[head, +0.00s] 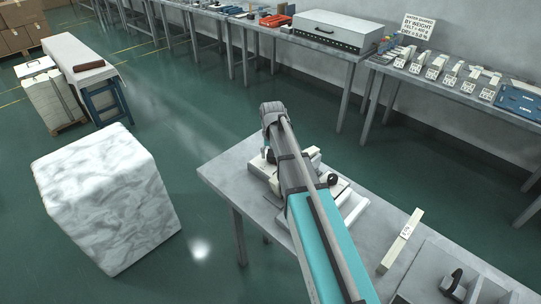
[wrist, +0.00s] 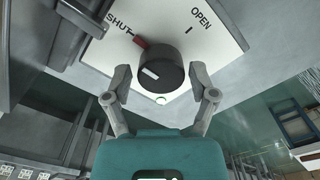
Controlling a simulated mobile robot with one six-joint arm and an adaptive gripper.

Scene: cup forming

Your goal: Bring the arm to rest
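My gripper (wrist: 160,84) is open in the wrist view. Its two fingers stand apart on either side of a round black knob (wrist: 162,66), and I cannot tell whether they touch it. The knob sits on a white panel (wrist: 205,50) marked SHUT and OPEN, with a red mark beside the knob on the SHUT side. A small green light shows below the knob. In the head view, my arm reaches over a white machine (head: 352,205) on a grey table (head: 228,178) and hides part of it; the gripper is hidden there.
A white marbled block (head: 105,200) stands on the floor at left. A labelled pale bar (head: 400,240) and a grey tray (head: 440,275) are on the table's near right. Benches with a metal case (head: 330,30) and tools line the wall. Green floor lies clear between.

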